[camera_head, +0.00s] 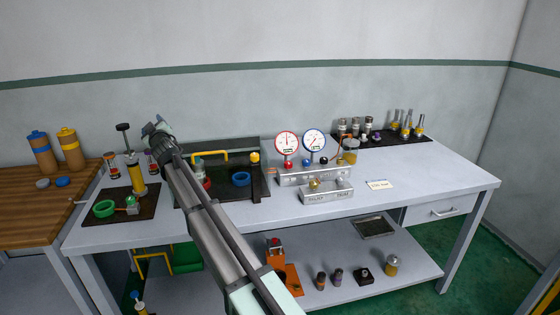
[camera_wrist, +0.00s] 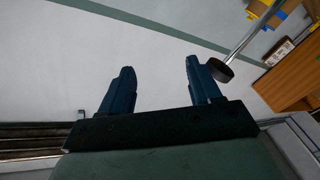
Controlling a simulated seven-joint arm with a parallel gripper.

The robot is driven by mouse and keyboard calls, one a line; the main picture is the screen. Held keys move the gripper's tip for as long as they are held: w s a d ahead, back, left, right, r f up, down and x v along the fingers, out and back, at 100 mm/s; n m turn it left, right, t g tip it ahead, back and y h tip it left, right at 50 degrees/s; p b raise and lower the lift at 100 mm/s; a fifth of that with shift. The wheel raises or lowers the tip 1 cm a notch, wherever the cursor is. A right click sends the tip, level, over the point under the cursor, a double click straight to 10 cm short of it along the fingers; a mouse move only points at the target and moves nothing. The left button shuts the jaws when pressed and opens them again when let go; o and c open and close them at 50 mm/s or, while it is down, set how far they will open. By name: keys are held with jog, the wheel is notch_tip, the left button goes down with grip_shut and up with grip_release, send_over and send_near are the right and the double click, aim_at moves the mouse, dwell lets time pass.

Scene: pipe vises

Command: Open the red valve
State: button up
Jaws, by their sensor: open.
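A red ring-shaped handwheel (camera_head: 207,183), likely the red valve, shows on the dark sink unit, left of the blue wheel. My arm hides part of it in the head view. My gripper (camera_head: 157,130) is raised above the back left of the bench, above and left of the red wheel. In the wrist view my gripper (camera_wrist: 159,65) has its two blue fingers apart with nothing between them. The red wheel does not show in the wrist view.
A blue wheel (camera_head: 240,178) and yellow pipe (camera_head: 211,155) are at the sink unit. A green wheel (camera_head: 103,208) lies left. A black-topped rod (camera_wrist: 221,70) appears close beside the right finger.

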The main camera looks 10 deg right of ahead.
jog(key=w+d+r+m+t+h, duration=0.1)
jog(key=w+d+r+m+h, duration=0.25)
jog(key=d, duration=0.85)
jog(key=w+d+r+m+t+h, duration=0.1)
jog(key=w+d+r+m, duration=0.1)
jog(key=w+d+r, duration=0.65)
jog(key=d+r+m+h, duration=0.3)
jog(key=d, duration=1.1)
jog(key=w+d+f+m+g+h, duration=0.2)
jog(key=d+f+m+g+h, duration=0.2)
jog(key=d+f+m, duration=0.4)
jog(key=m+g+y, duration=0.5)
jog(key=m+g, duration=0.5)
jog(key=g, duration=0.6)
send_over(289, 162)
notch_tip(289, 162, down, 14)
jog(key=shift+n, duration=0.25)
notch_tip(289, 162, down, 13)
jog(key=c, duration=1)
